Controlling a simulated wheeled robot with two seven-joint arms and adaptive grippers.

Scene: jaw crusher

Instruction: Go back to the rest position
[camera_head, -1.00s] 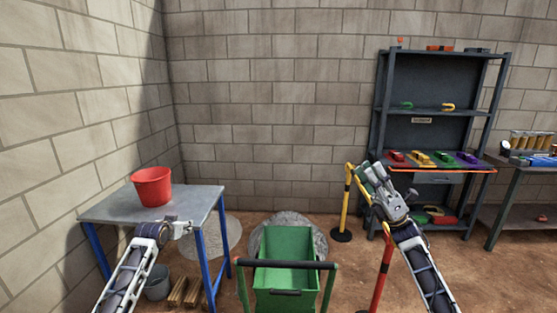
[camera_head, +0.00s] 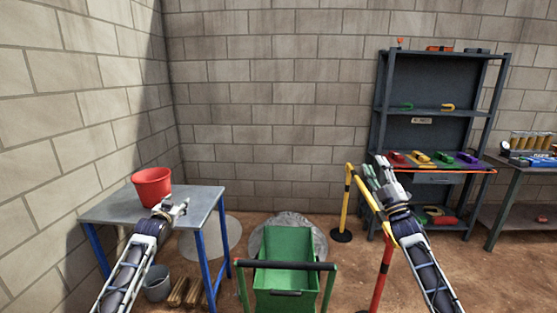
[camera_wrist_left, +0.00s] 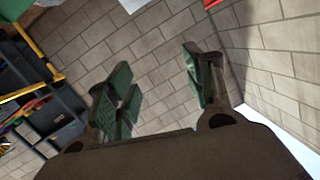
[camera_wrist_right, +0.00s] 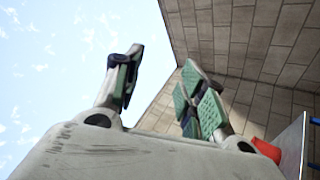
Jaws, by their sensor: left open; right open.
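My left gripper (camera_head: 177,208) is in front of the steel table at the left, near the red bucket (camera_head: 152,187) and apart from it. In the left wrist view its green-padded fingers (camera_wrist_left: 160,90) are spread with nothing between them. My right gripper (camera_head: 382,170) points upward in front of the shelf rack. In the right wrist view its fingers (camera_wrist_right: 160,85) are apart and empty, with sky and wall behind them.
The steel table (camera_head: 200,206) stands at the left. A green cart (camera_head: 286,245) stands in the middle front. A yellow post (camera_head: 347,203) and a red post (camera_head: 382,270) stand near my right arm. A dark shelf rack (camera_head: 440,85) holds coloured parts.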

